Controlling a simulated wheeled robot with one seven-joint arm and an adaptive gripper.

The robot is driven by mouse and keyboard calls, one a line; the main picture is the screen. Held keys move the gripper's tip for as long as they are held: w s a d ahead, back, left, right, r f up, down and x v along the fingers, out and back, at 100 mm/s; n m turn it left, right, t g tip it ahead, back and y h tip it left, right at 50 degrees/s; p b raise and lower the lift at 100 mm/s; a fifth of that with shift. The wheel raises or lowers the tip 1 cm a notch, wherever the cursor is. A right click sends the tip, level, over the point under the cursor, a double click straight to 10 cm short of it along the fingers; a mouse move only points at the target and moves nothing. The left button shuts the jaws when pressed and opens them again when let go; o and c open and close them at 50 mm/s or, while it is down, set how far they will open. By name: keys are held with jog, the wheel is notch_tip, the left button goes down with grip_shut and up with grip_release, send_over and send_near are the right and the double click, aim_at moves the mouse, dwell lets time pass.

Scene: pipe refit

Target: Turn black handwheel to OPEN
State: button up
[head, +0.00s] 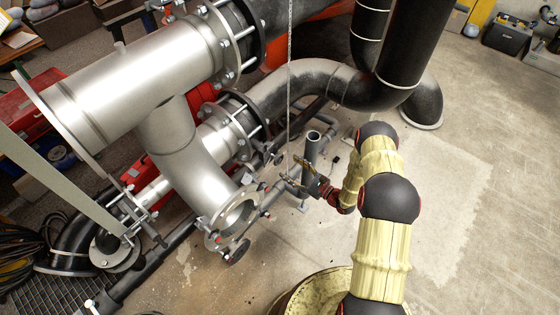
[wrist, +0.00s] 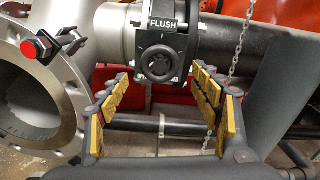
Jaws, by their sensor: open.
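In the wrist view, a black round knob (wrist: 160,63) sits on the front of a dark valve body labelled FLUSH (wrist: 163,24). I cannot tell whether this is the black handwheel; no OPEN mark is readable. My gripper (wrist: 165,92) is open and empty, its yellow-padded fingers apart on either side below the knob, with no visible contact. In the head view, my gripper (head: 302,178) is small beside an upright grey pipe (head: 312,146). A dark round wheel-like part (head: 236,252) shows below the open pipe flange in the head view.
A large silver pipe (head: 180,130) with an open flange (head: 238,218) stands left of my arm. The flange (wrist: 62,95) is close at left in the wrist view. A chain (head: 289,80) hangs near my gripper. Bare floor (head: 465,180) lies right.

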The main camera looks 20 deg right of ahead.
aim_at(280, 161)
jog(key=b+x, duration=0.1)
jog(key=x, duration=0.6)
jog(key=shift+b, duration=0.35)
jog(key=shift+c, duration=0.5)
jog(key=c, duration=1.1)
